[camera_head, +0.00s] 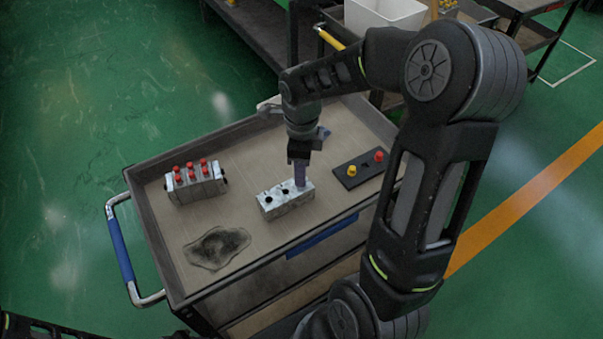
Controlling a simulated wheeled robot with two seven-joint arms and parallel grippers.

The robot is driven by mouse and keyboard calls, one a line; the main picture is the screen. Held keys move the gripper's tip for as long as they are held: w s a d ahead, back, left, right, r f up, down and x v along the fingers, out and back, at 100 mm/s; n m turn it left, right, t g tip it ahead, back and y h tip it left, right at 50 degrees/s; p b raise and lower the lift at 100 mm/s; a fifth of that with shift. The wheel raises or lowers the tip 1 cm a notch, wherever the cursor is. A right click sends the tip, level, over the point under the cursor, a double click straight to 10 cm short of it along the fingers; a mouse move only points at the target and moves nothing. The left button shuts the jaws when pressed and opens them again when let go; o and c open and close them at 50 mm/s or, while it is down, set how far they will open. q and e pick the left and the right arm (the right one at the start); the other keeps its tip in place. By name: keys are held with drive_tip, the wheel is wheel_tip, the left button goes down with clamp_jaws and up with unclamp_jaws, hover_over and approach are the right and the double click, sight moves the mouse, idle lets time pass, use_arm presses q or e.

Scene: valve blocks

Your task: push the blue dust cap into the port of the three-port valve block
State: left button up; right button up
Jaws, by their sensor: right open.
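The three-port valve block (285,202) is a silver block on the cart top, with two dark ports showing on its upper face. My right gripper (300,180) points down over the right end of this block and hides the port there. Its jaws are open, and its fingers look bluish-grey. I cannot make out the blue dust cap; it may be hidden at the fingertips, and I cannot tell whether it sits in the port. My left gripper is not in view.
A larger valve block (196,184) with several red caps stands at the left. A black plate (345,181) with yellow and red caps lies at the right. A dark stain (217,247) marks the front left. The cart top (265,160) has a raised rim and a blue-gripped handle (121,250).

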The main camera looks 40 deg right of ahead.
wheel_tip(320, 180, up, 5)
drive_tip(key=shift+r, duration=0.1)
idle(0.7)
